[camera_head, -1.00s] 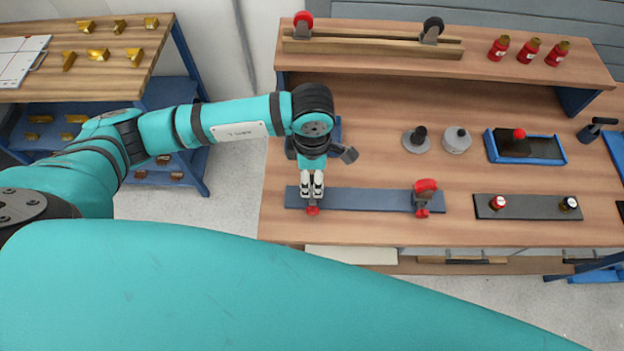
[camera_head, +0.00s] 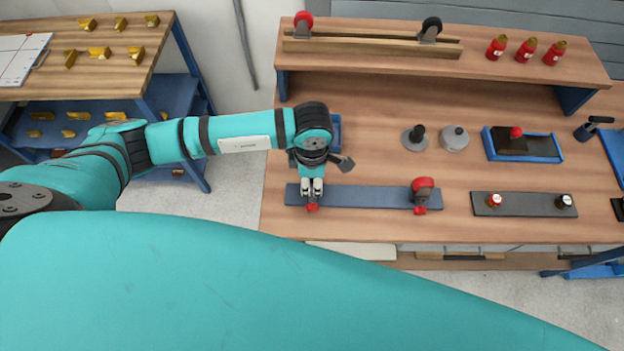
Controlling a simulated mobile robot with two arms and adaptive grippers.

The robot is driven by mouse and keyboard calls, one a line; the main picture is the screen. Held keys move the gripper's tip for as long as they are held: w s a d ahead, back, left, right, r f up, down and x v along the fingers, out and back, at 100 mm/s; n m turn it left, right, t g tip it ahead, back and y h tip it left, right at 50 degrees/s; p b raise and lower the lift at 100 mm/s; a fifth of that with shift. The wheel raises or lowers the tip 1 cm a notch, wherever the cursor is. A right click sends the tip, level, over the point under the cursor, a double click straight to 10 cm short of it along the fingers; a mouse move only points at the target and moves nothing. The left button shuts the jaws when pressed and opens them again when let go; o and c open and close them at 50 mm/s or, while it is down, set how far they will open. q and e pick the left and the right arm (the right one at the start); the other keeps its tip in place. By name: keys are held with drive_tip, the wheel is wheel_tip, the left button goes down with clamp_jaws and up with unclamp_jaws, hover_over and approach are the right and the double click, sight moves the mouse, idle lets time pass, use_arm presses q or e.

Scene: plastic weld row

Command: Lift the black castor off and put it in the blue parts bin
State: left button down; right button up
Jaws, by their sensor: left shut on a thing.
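My left gripper (camera_head: 312,190) points down at the left end of the blue-grey strip (camera_head: 362,197) on the bench. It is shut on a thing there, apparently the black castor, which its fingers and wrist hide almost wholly. A small red knob (camera_head: 312,207) shows just in front of the fingertips. A red-wheeled castor (camera_head: 424,187) stands at the strip's right end, with a similar red knob before it. A blue bin (camera_head: 337,128) shows partly behind my left wrist. My right gripper is not in view.
Another black-wheeled castor (camera_head: 431,28) and a red-wheeled one (camera_head: 303,22) stand on a wooden rail on the raised shelf. Grey round parts (camera_head: 454,138), a blue tray (camera_head: 558,158) and a dark strip (camera_head: 525,206) lie right. The bench between strip and shelf is partly clear.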

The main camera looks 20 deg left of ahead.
use_arm(q)
drive_tip(key=shift+r, duration=0.1)
drive_tip(key=shift+r+p, duration=0.35)
drive_tip(key=shift+r, duration=0.1)
wheel_tip(320, 180, up, 2)
drive_tip(key=shift+r+p, duration=0.25)
drive_tip(key=shift+p, duration=0.4)
drive_tip(key=s+d+b, duration=0.1)
drive_tip(key=s+d, duration=0.2)
drive_tip(key=d, duration=0.4)
drive_tip(key=s+d+r+b, duration=0.1)
drive_tip(key=s+d, duration=0.2)
drive_tip(key=d, duration=0.4)
drive_tip(key=shift+s+d+r, duration=0.2)
drive_tip(key=shift+s+d, duration=0.05)
drive_tip(key=shift+d, duration=0.1)
drive_tip(key=shift+a, duration=0.1)
